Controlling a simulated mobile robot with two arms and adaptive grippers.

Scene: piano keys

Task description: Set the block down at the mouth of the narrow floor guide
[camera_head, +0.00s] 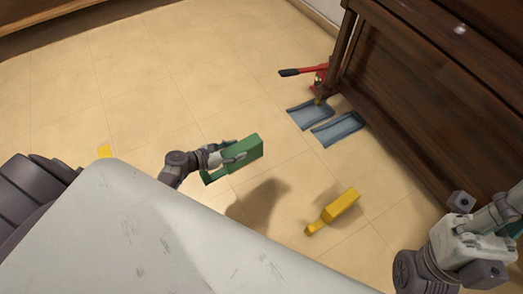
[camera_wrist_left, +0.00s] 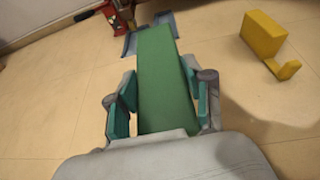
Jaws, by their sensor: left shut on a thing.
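My left gripper (camera_head: 230,153) is shut on a long green block (camera_head: 246,150), held above the floor with its shadow below. In the left wrist view the fingers (camera_wrist_left: 164,95) sit on both sides of the block (camera_wrist_left: 164,72), which points toward the guides. Two blue-grey floor guides with raised sides, a left one (camera_head: 308,115) and a right one (camera_head: 339,129), lie side by side near the piano's foot, apart from the block. I cannot tell which is narrower. The block partly hides them in the wrist view. My right gripper (camera_head: 490,240) is at the lower right, its fingers unclear.
A yellow block with a narrower end (camera_head: 340,206) lies on the floor; it also shows in the wrist view (camera_wrist_left: 264,38). A red jack with a black handle (camera_head: 318,76) stands by the dark wooden piano (camera_head: 430,90). Tiled floor between block and guides is clear.

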